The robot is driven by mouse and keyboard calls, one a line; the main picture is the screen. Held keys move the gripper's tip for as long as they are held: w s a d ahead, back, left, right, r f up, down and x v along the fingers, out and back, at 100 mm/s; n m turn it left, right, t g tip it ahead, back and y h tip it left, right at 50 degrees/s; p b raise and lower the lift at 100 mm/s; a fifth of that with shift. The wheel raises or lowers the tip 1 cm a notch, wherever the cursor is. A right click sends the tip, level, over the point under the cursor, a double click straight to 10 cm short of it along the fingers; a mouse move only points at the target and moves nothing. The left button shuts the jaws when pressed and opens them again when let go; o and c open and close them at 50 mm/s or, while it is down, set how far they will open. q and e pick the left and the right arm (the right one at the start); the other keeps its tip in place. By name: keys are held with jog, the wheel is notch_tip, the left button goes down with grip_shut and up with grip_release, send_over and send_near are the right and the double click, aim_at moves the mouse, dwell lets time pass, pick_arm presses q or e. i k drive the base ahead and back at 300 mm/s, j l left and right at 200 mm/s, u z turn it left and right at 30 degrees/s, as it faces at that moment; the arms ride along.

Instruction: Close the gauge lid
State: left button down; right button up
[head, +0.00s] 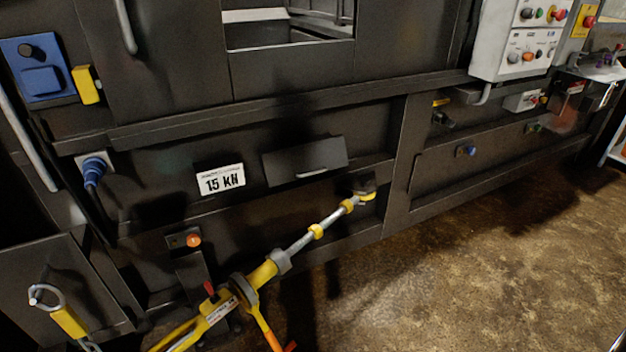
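What looks like the gauge lid is a dark rectangular flap (305,158) on the machine's lower front, in the middle of the head view. It has a thin pale handle (318,173) along its lower edge and seems to stand out from the panel at a tilt. How far open it is, I cannot tell for sure. No gauge face shows; it may be hidden behind the flap. A white "15 kN" label (220,181) is just left of the flap. Neither of my grippers is in view.
A yellow and silver rod-like device (268,270) slants up from the bottom to just below right of the flap. A blue plug (93,170) and an orange knob (193,240) are at left. Control boxes (520,45) hang upper right. The floor (470,270) at right is clear.

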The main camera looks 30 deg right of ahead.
aim_at(284, 166)
jog(key=i+l, duration=0.1)
jog(key=i, duration=0.35)
jog(key=i+l, duration=0.1)
jog(key=i, duration=0.35)
jog(key=z, duration=0.05)
